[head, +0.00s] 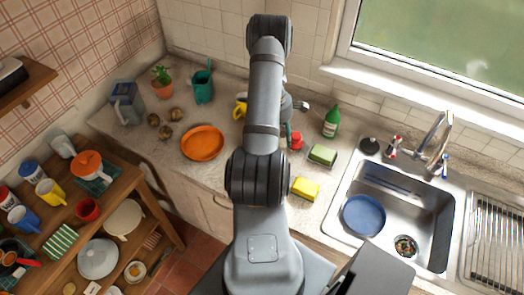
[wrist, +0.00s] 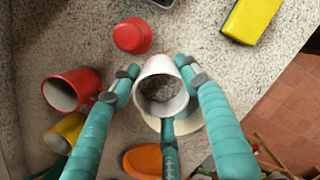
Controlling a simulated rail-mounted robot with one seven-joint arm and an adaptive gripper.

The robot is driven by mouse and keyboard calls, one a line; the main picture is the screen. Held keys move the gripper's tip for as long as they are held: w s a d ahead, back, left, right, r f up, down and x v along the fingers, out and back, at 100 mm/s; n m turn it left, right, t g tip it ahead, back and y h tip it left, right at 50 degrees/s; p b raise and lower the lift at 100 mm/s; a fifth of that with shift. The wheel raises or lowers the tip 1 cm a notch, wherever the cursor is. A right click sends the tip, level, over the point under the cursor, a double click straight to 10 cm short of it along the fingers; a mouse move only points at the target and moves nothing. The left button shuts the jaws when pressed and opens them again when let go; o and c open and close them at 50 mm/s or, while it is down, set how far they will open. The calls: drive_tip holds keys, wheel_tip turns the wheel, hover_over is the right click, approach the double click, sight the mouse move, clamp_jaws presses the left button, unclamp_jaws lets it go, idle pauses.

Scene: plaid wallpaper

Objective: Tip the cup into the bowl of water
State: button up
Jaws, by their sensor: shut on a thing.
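My gripper (wrist: 158,72) has teal fingers and is shut around a whitish cup (wrist: 149,67) in the wrist view. The cup's round opening faces the wrist camera; its inside is dark and speckled, and I cannot tell what it holds. A pale round rim (wrist: 197,121) shows partly behind the cup and a finger; I cannot tell whether it is the bowl of water. In the head view my arm hides the held cup and most of the gripper.
A red cup (wrist: 60,95), yellow mug (wrist: 66,131), upright red item (wrist: 131,36) and yellow sponge (wrist: 252,18) surround the gripper. In the head view, an orange plate (head: 202,143) lies left, a green bottle (head: 331,121) right. The sink holds a blue dish (head: 364,215).

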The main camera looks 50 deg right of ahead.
drive_tip(key=shift+w+a+f+g+h, duration=0.2)
drive_tip(key=shift+w+a+g+h, duration=0.05)
drive_tip(key=shift+a+g+h, duration=0.1)
drive_tip(key=shift+w+a+f+b, duration=0.2)
drive_tip(key=shift+f+b, duration=0.45)
drive_tip(key=shift+b, duration=0.5)
drive_tip(key=shift+w+a+f+g+h+b, duration=0.1)
drive_tip(key=shift+f+g+h+b, duration=0.25)
drive_tip(key=shift+b, duration=0.6)
drive_tip(key=h+b, duration=0.1)
drive_tip(key=b, duration=0.2)
drive_tip(key=w+a+g+b, duration=0.1)
drive_tip(key=b, duration=0.2)
drive_tip(key=shift+r+h, duration=0.35)
drive_tip(key=shift+h, duration=0.05)
drive_tip(key=b, duration=0.3)
drive_tip(key=shift+w+a+f, duration=0.2)
drive_tip(key=shift+a+f, duration=0.1)
drive_tip(key=shift+f, duration=0.1)
drive_tip(key=shift+w+a+f+g+h+b, duration=0.1)
drive_tip(key=shift+w+a+g+h+b, duration=0.15)
drive_tip(key=shift+g+h+b, duration=0.55)
drive_tip(key=shift+s+r, duration=0.1)
drive_tip(key=shift+r, duration=0.5)
drive_tip(key=shift+f, duration=0.1)
drive_tip(key=shift+s+b, duration=0.1)
drive_tip(key=shift+b, duration=0.3)
